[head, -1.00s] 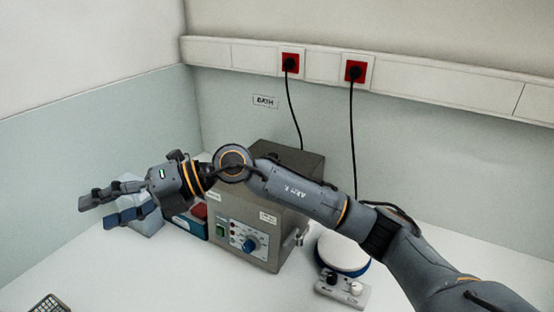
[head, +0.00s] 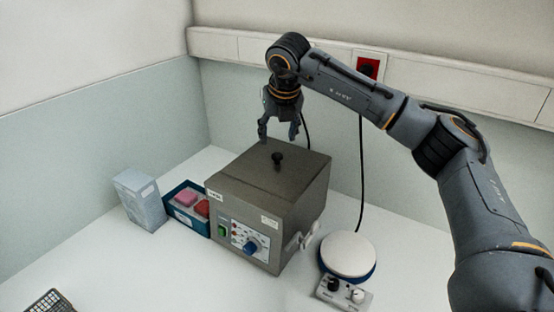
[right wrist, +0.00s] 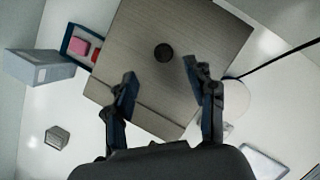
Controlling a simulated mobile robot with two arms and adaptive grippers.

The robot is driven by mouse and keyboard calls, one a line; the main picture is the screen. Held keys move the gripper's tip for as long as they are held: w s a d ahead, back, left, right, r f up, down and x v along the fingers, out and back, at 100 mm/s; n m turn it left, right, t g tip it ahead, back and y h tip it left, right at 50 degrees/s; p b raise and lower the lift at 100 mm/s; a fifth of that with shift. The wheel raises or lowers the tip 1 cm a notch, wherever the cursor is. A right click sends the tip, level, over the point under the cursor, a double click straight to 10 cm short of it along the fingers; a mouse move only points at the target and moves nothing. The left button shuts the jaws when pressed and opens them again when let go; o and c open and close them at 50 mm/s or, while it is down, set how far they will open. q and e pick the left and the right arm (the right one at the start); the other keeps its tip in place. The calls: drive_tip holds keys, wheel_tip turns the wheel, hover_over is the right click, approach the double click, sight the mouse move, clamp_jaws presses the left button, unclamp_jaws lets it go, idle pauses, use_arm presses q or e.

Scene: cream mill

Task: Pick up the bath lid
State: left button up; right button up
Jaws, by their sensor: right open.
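The bath is a grey metal box with dials on its front, and the bath lid (head: 262,172) is its flat brownish-grey top. A black knob (head: 277,158) stands in the middle of the lid. In the right wrist view the lid (right wrist: 140,60) fills the middle, with the round knob (right wrist: 163,53) seen from above. My right gripper (head: 279,138) points down above the lid, open and empty. In the right wrist view its fingers (right wrist: 161,78) are spread apart, and the knob lies just beyond the fingertips. My left gripper is not in view.
A blue tray (head: 180,213) with pink and red blocks and a pale box (head: 140,198) stand left of the bath. A round white-topped device (head: 347,254) stands to the right. A black cable (head: 361,170) hangs behind. The front bench is mostly clear.

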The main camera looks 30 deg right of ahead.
sight(277, 155)
drive_tip(key=x, duration=0.2)
drive_tip(key=shift+w+d+f+p, duration=0.1)
drive_tip(key=shift+d+f+p, duration=0.05)
drive_tip(key=shift+f+p, duration=0.3)
drive_tip(key=shift+p, duration=0.2)
drive_tip(key=p+x, duration=0.2)
drive_tip(key=x, duration=0.2)
drive_tip(key=shift+d+f, duration=0.15)
drive_tip(key=shift+w+f, duration=0.1)
drive_tip(key=shift+f, duration=0.15)
drive_tip(key=c, duration=1.2)
